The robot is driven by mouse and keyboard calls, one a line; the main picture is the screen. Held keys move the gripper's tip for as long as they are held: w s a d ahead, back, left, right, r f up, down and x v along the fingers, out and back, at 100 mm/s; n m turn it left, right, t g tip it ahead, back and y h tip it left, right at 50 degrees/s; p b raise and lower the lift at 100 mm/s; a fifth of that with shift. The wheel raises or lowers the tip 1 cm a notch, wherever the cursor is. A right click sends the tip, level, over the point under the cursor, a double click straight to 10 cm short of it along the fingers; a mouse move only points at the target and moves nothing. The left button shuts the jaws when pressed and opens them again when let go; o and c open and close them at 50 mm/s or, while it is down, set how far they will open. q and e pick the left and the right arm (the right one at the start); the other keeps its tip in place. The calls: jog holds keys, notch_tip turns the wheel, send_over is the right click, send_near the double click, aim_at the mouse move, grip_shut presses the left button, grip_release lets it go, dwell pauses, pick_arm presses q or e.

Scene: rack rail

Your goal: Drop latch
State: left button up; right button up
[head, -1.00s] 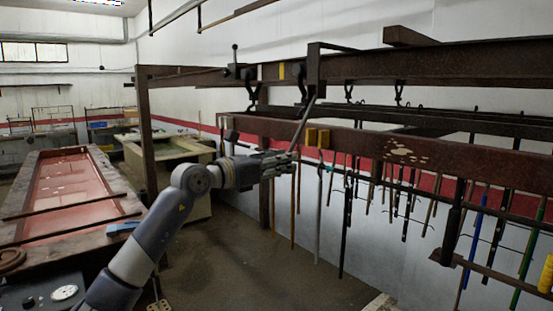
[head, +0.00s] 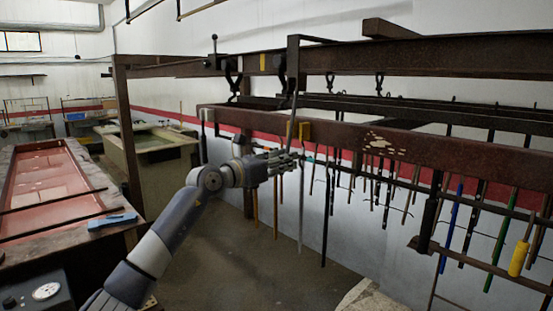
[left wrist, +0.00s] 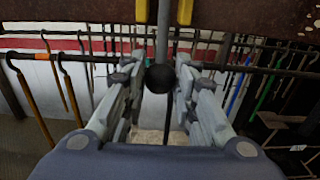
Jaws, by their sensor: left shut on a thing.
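A grey rod (head: 296,105) hangs from a dark bracket (head: 293,62) on the upper beam, in front of the lower rusty rail (head: 400,146). It ends in a dark ball knob (left wrist: 160,78). My left gripper (head: 293,160) is shut at the rod's lower end, just below the rail. In the left wrist view the fingers (left wrist: 160,85) flank the knob, with the rod rising from it between two yellow blocks (left wrist: 185,12). The rod is nearly upright. A small lever with a dark ball (head: 214,40) stands on the upper beam to the left. My right gripper is out of view.
Several hooked rods and tools (head: 325,215) hang close behind and right of my left gripper. A red-lined trough (head: 40,190) stands at left, with a blue item (head: 112,221) on its edge. A pale tank (head: 150,160) stands behind. The floor below is partly clear.

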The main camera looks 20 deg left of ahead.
pick_arm(q)
jog(key=shift+p+x, duration=0.35)
jog(key=shift+x, duration=1.8)
jog(key=shift+f, duration=0.15)
jog(key=o, duration=1)
jog(key=shift+w, duration=0.15)
jog(key=shift+c, duration=0.2)
jog(key=v, duration=0.7)
jog(key=shift+f, duration=0.15)
